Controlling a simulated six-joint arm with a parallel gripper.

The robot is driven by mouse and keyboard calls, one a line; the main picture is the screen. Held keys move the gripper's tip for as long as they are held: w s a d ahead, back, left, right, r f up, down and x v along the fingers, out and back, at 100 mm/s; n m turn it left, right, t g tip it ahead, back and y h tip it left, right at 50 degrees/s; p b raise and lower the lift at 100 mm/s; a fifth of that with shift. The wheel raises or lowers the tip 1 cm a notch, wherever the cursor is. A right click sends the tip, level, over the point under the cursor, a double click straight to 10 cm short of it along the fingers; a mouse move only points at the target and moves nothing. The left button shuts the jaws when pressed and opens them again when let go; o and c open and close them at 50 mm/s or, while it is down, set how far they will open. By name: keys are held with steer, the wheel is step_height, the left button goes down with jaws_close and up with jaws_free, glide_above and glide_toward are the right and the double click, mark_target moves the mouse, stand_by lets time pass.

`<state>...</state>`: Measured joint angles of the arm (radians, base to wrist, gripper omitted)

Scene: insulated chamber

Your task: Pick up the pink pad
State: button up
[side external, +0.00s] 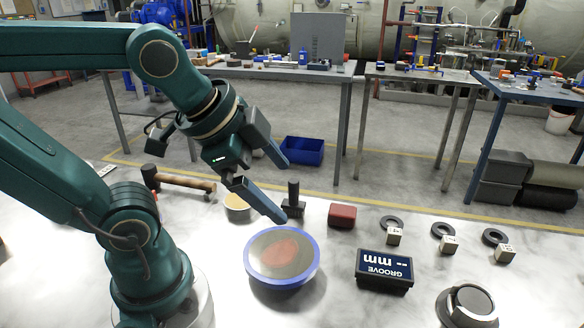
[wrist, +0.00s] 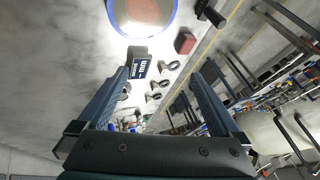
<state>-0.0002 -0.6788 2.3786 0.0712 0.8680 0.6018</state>
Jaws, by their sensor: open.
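A reddish-pink patch (side external: 280,250), which looks like the pink pad, lies on a round grey-brown disc with a blue rim (side external: 316,266). In the wrist view the pink patch (wrist: 143,10) and blue rim (wrist: 173,16) are cut off by the top edge. I cannot tell how thick the patch is. My gripper (side external: 284,190) is open and empty, in the air above the table and behind the disc in the side view. In the wrist view its fingers (wrist: 162,76) are spread, with the pad beyond the fingertips.
A dark "GROOVE mm" box (side external: 384,268), several black rings (side external: 442,230) and a round dark-rimmed piece (side external: 468,304) lie to the right. The table's front is bare.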

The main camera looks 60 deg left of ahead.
steer(key=w+a+r+m+y, duration=0.1)
steer(key=w+a+m, duration=0.1)
steer(key=w+m, duration=0.6)
steer(key=m+g+y, duration=0.2)
steer(key=m+g, duration=0.1)
steer(key=m, duration=0.9)
glide_above(343, 210)
steer(key=s+d, duration=0.2)
step_height(343, 210, down, 13)
steer(key=shift+w+a+r, duration=0.1)
steer(key=shift+w+a, duration=0.05)
steer(key=shift+x, duration=2.55)
steer(key=c, duration=1.3)
